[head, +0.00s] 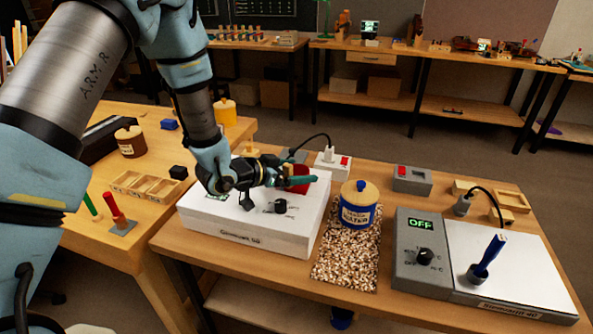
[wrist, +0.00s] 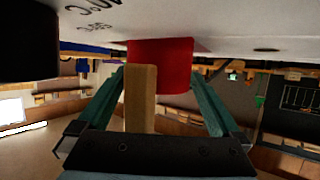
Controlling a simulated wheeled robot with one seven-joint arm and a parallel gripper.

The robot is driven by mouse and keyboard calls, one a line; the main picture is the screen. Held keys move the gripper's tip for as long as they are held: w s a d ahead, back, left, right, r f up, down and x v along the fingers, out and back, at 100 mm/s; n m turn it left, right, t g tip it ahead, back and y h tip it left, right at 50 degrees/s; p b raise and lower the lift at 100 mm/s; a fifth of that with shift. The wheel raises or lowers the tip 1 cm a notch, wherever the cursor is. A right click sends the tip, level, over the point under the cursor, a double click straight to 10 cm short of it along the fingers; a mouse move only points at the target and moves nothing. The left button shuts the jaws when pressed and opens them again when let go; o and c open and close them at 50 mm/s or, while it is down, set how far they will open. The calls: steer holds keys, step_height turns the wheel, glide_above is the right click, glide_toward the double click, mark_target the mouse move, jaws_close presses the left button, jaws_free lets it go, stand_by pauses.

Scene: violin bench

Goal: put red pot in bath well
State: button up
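The red pot (head: 298,172) is at the back right of the white bath box (head: 250,236), partly hidden by my gripper (head: 303,181). The wrist view looks upside down and shows the red pot (wrist: 162,68) against the white top, with a tan wooden handle (wrist: 140,98) pointing toward my palm. The fingers of my gripper (wrist: 158,72) are spread wide, one on each side of the handle, clear of it, with tips near the pot's sides. Any contact with the pot is unclear. The bath well is not clearly visible, so I cannot tell if the pot sits in it.
A blue water jar (head: 358,205) stands on a speckled mat (head: 345,262) right of the box. A grey controller (head: 424,265) and white plate (head: 510,270) with a blue-handled tool (head: 489,257) are further right.

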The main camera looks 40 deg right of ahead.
steer(key=shift+s+a+f, duration=0.15)
steer(key=shift+a+f, duration=0.05)
steer(key=shift+f, duration=0.45)
steer(key=shift+d+r+p, duration=0.1)
steer(key=shift+r+p, duration=0.45)
steer(key=shift+p, duration=0.15)
steer(key=b+v, duration=0.1)
steer(key=v, duration=0.3)
steer(key=b+v, duration=0.1)
steer(key=v, duration=0.3)
steer(key=b+v, duration=0.1)
steer(key=v, duration=0.3)
steer(key=shift+w+d+r, duration=0.1)
steer(key=shift+w+r, duration=0.1)
steer(key=shift+r, duration=0.05)
